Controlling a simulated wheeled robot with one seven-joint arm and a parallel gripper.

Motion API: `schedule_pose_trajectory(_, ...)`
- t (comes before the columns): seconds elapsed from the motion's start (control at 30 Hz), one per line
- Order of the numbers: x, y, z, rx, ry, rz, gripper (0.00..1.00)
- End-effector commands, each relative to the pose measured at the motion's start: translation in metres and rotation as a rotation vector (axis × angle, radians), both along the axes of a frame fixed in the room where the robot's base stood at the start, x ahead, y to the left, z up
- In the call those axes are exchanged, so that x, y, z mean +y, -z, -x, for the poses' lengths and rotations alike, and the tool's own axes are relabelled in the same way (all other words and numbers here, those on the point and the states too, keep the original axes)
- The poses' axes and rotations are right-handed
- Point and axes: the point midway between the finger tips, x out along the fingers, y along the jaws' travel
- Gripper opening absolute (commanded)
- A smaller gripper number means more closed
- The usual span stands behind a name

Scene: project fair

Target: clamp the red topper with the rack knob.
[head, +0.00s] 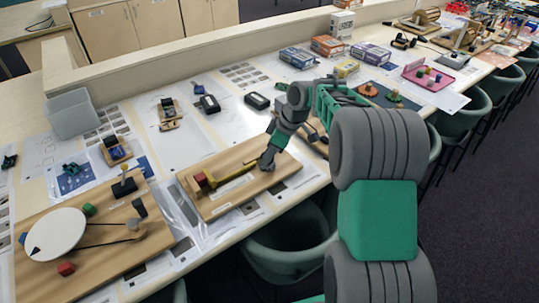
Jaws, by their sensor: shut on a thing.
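The red topper (201,178) is a small red block at the left end of a wooden board (225,207) in the head view. A yellow rack bar (232,177) lies along the board, its left end close to the topper. I cannot tell whether the two touch. My gripper (266,163) is low over the board at the right end of the rack bar, well to the right of the topper. It is shut on the rack knob, which is mostly hidden by the fingers.
Another board with a white disc (57,232) and colored blocks stands at the left front. A grey bin (72,117) is at the back left. Small boxes (298,58) line the back. Green chairs (290,245) stand along the front edge. Paper sheets lie around the board.

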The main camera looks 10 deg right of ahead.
Motion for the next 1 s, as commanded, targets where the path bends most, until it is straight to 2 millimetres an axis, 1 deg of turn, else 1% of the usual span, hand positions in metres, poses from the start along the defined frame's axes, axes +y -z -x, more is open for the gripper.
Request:
schedule_pose_trajectory(0.2,0.000,0.000,0.000,-0.001,-0.003,0.001,0.00)
schedule_pose_trajectory(0.23,0.000,0.000,0.000,-0.001,-0.003,0.001,0.38)
schedule_pose_trajectory(0.47,0.000,0.000,0.000,-0.001,-0.002,0.000,0.57)
schedule_pose_trajectory(0.5,0.000,0.000,0.000,-0.001,-0.002,0.000,0.59)
schedule_pose_trajectory(0.77,-0.001,-0.002,0.000,-0.002,-0.001,0.000,0.59)
schedule_pose_trajectory(0.87,-0.005,-0.013,0.002,-0.004,-0.002,0.000,0.59)
schedule_pose_trajectory(1.0,-0.016,-0.040,0.008,-0.003,0.000,0.001,0.59)
